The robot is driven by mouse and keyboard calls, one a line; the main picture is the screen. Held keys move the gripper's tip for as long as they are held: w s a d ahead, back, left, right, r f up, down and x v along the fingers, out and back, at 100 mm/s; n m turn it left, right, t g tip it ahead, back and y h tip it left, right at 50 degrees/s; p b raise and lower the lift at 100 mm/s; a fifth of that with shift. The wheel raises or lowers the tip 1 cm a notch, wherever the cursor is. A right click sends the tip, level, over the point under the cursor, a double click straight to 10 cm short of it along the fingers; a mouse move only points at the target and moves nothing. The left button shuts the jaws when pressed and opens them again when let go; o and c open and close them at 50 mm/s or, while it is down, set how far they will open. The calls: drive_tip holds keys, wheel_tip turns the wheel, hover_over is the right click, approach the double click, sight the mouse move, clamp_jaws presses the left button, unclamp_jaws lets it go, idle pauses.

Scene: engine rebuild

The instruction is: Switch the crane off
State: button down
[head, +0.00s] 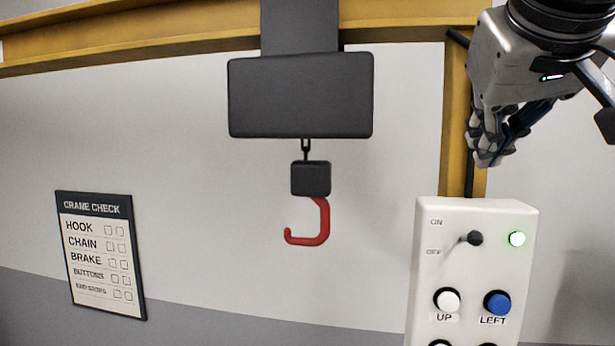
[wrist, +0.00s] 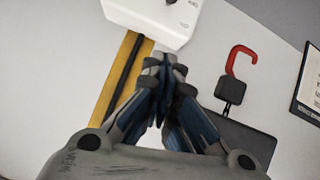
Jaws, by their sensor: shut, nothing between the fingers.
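The crane's control box (head: 427,283) is white and stands at the lower right in the head view. Its black toggle lever (head: 475,238) sits beside the ON and OFF labels. A green lamp (head: 517,239) right of the lever is lit. My gripper (head: 485,160) is shut and empty, above the box and apart from it. In the wrist view my gripper (wrist: 163,62) points toward the near edge of the control box (wrist: 150,22), of which only part shows. The crane's red hook (head: 322,222) hangs under its black block (head: 311,179), left of the box.
A white UP button (head: 447,300) and a blue LEFT button (head: 497,303) are below the lever, with more buttons cut off under them. A yellow post (head: 456,120) stands behind my gripper. A crane check board (head: 101,255) hangs on the left wall.

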hover_over(470, 239)
drive_tip(key=w, duration=0.2)
wheel_tip(470, 239, down, 6)
drive_tip(key=s+f, duration=0.1)
drive_tip(key=s+f+b, duration=0.1)
drive_tip(key=f, duration=0.1)
drive_tip(key=shift+w+f, duration=0.15)
drive_tip(key=shift+w, duration=0.05)
drive_tip(key=shift+s, duration=0.2)
drive_tip(key=shift+f+b, duration=0.2)
drive_tip(key=shift+b, duration=0.5)
drive_tip(key=shift+s+t+b, duration=0.1)
drive_tip(key=shift+t+b, duration=0.2)
